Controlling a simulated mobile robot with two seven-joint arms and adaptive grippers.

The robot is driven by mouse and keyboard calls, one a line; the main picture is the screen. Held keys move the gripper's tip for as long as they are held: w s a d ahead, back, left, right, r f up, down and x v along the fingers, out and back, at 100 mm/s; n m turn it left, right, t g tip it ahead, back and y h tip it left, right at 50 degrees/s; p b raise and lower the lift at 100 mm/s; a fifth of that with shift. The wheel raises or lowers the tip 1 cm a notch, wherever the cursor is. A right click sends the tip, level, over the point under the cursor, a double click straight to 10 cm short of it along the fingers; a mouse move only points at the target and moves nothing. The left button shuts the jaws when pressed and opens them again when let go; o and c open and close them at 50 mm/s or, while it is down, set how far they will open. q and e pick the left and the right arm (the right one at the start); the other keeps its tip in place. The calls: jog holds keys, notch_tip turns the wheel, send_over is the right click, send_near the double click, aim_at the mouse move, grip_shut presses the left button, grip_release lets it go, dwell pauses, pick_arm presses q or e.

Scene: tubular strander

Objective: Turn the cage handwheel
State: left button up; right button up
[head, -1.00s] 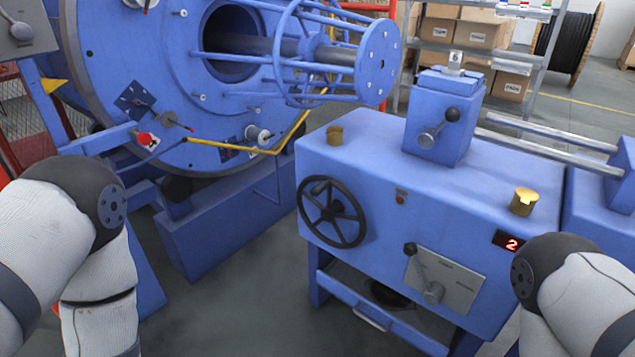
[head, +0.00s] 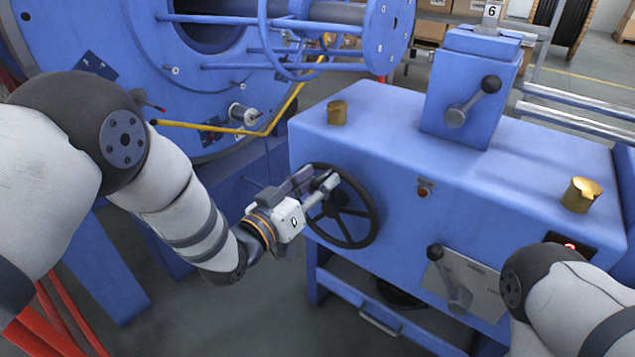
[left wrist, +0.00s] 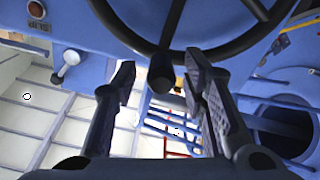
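The cage handwheel (head: 342,209) is a black spoked wheel on the front face of the blue machine housing. My left gripper (head: 325,186) is at the wheel's upper left side, overlapping part of its rim in the head view. In the left wrist view, the handwheel (left wrist: 160,53) spans the top. Its short dark handle (left wrist: 161,74) points toward the camera, between the fingertips. The two fingers of my left gripper (left wrist: 160,84) are apart, with gaps visible on both sides of the handle. My right gripper is out of view; only part of my right arm shows.
A lever (head: 449,282) on a grey plate is right of the wheel. Another lever (head: 473,101) sits on the upper block. The blue cage (head: 385,35) and yellow bar (head: 225,130) lie behind my left arm.

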pick_arm(q)
jog(key=shift+w+d, duration=0.15)
jog(key=shift+w, duration=0.1)
grip_shut()
jog(key=shift+w+a+n, duration=0.15)
jog(key=shift+a+n, duration=0.1)
jog(key=shift+n, duration=0.05)
